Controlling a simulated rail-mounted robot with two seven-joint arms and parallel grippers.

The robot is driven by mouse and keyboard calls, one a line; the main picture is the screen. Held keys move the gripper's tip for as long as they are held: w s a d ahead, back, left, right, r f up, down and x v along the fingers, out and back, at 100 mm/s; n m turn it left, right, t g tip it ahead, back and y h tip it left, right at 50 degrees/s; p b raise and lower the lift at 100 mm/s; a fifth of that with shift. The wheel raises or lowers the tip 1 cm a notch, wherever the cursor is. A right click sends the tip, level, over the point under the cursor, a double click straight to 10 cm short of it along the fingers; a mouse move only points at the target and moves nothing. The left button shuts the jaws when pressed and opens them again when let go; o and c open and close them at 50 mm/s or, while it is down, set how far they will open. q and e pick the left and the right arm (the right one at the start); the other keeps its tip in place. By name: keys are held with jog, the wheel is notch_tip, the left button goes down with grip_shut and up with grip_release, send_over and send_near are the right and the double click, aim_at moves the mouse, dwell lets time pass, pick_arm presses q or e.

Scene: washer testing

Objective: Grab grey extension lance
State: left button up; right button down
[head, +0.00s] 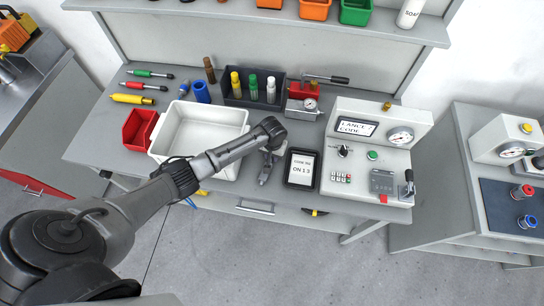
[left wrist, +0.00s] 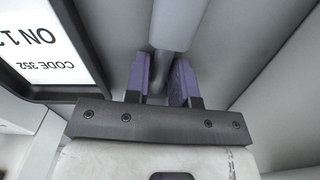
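My left gripper (head: 264,180) reaches down at the bench between the white bin and the framed code sign. In the left wrist view, the purple fingers (left wrist: 161,80) stand apart on either side of a grey rod-like piece (left wrist: 173,22), probably the grey extension lance. It is wide at the top of that view and narrower between the fingers. A small gap seems to show, and firm contact is not clear. In the head view, my arm and gripper mostly hide this piece. My right gripper is not in view.
The white bin (head: 240,118) is left of the gripper and the framed code sign (head: 301,184) is close on its right. A dark rack (head: 262,101) with coloured bottles stands behind. The control panel (head: 347,155) is farther right. The bench front edge is near.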

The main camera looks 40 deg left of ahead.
pick_arm(q)
grip_shut()
jog(key=shift+r, duration=0.1)
